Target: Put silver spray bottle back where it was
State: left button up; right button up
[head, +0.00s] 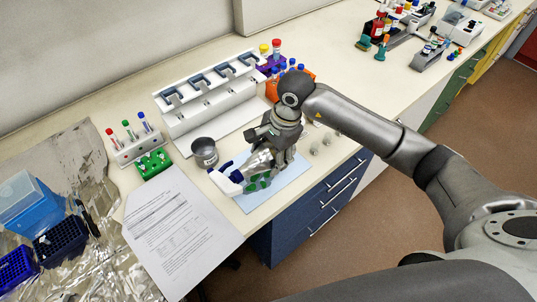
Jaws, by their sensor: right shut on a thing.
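The silver spray bottle (259,163) is in my right gripper (270,145), above the front part of the bench. Its white and blue spray head (226,178) points to the left, so the bottle looks tilted over. My right gripper is shut on it, and its fingers hide part of the bottle. I cannot tell whether the bottle touches the surface below. A light blue mat (285,187) lies under the gripper, with green round items (258,183) on it. My left gripper is not in view.
A grey metal cup (204,152) stands just left of the bottle. A white pipette stand (210,95) is behind it. A green rack (153,164) and a printed sheet (178,228) lie to the left. Small clear vessels (321,145) stand right of the gripper, near the bench edge.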

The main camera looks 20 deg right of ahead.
jog(key=shift+w+d+f, duration=0.1)
jog(key=shift+w+f, duration=0.65)
jog(key=shift+w, duration=0.05)
jog(key=shift+w+d+f+p, duration=0.15)
jog(key=shift+w+f+p, duration=0.35)
jog(key=shift+f, duration=0.15)
jog(key=shift+p+x, duration=0.9)
jog(key=shift+x, duration=0.1)
jog(key=shift+s+d+f, duration=0.15)
jog(key=shift+d+f, duration=0.05)
jog(key=shift+f, duration=0.3)
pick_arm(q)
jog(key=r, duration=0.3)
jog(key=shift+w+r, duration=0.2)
pick_arm(e)
jog(key=shift+f, duration=0.1)
